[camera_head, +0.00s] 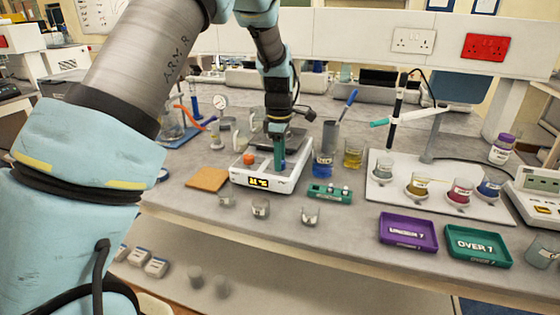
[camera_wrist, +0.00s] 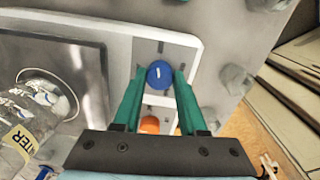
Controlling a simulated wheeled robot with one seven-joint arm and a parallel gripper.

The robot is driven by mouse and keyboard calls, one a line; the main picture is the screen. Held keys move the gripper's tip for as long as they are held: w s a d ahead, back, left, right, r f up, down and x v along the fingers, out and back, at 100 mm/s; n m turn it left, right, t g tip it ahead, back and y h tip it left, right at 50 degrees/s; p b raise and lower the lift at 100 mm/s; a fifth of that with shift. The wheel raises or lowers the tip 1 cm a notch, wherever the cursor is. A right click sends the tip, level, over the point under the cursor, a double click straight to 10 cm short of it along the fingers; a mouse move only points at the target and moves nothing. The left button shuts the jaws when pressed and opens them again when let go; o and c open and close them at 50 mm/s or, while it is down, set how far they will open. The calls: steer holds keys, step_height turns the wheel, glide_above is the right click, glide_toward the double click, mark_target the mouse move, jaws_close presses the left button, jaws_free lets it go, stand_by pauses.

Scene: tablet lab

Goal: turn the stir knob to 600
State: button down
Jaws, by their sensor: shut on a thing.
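The white hotplate stirrer (camera_head: 255,181) stands on the bench, with a lit yellow display (camera_head: 259,183) on its front whose digits are too small to read surely. My gripper (camera_head: 279,164) points down over its right front part. In the wrist view, my gripper's green fingers (camera_wrist: 160,82) are shut on the blue knob (camera_wrist: 160,73), one on each side. The knob has a white mark near its middle. An orange knob (camera_wrist: 149,125) shows between the fingers, and it also shows in the head view (camera_head: 249,159).
A cork mat (camera_head: 207,179) lies left of the stirrer, small beakers (camera_head: 261,208) in front. A green rack (camera_head: 330,194), a blue-liquid beaker (camera_head: 322,166) and purple (camera_head: 408,246) and green (camera_head: 505,262) trays are to the right.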

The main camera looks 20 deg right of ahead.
steer(key=m+b, duration=0.1)
steer(key=m, duration=0.3)
steer(key=shift+m, duration=0.3)
steer(key=m, duration=0.3)
steer(key=shift+m+b, duration=0.3)
steer(key=shift+m, duration=0.1)
steer(key=m, duration=0.8)
steer(key=shift+w+g+b, duration=0.1)
steer(key=shift+g+b, duration=0.2)
steer(key=m, duration=0.4)
steer(key=shift+m, duration=0.3)
steer(key=m, duration=0.3)
steer(key=shift+m, duration=0.3)
steer(key=m+p, duration=0.1)
steer(key=m, duration=0.3)
steer(key=shift+r, duration=0.1)
steer(key=shift+m+p, duration=0.55)
steer(key=shift+m, duration=1.65)
